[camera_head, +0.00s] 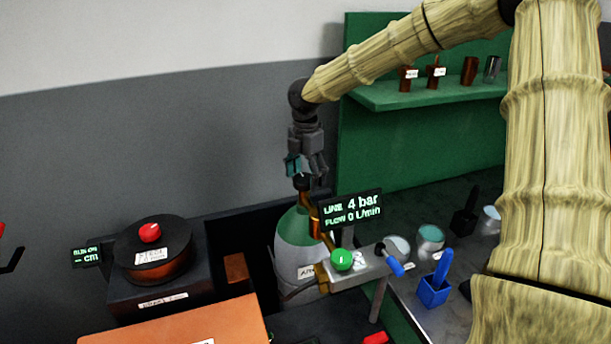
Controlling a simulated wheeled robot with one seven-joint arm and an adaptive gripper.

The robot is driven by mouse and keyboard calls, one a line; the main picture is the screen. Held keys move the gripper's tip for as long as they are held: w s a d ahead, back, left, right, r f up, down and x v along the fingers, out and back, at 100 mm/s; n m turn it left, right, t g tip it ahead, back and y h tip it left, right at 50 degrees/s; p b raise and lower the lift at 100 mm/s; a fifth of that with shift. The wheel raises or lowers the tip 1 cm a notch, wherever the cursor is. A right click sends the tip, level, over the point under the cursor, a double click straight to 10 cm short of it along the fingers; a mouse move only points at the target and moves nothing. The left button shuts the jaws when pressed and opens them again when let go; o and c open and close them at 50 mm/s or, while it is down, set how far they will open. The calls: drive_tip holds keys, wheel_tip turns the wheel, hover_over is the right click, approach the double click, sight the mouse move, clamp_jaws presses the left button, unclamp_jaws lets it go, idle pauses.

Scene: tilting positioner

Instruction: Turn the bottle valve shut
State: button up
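The gas bottle (297,229) stands upright at the centre, with a green shoulder and a pale body carrying a partly hidden label. Its small black valve knob (303,183) sits on top of a brass valve neck (304,197). My gripper (306,174) points down just above the knob. Its fingers look spread, one on each side above the knob, with nothing seen held between them. I cannot tell whether a finger touches the knob. The black display (350,208) beside the bottle reads LINE 4 bar, FLOW 0 L/min.
A metal bracket with a green button (341,260) and a blue-handled lever (390,259) stands right of the bottle. A turntable with a red knob (150,233) is at left. An orange box (180,325) is in front. A green shelf (430,93) holds several small parts behind.

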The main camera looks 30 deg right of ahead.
sight(305, 177)
drive_tip(key=shift+a, duration=0.1)
wheel_tip(305, 177, up, 12)
idle(0.8)
drive_tip(key=shift+f, duration=0.15)
idle(0.3)
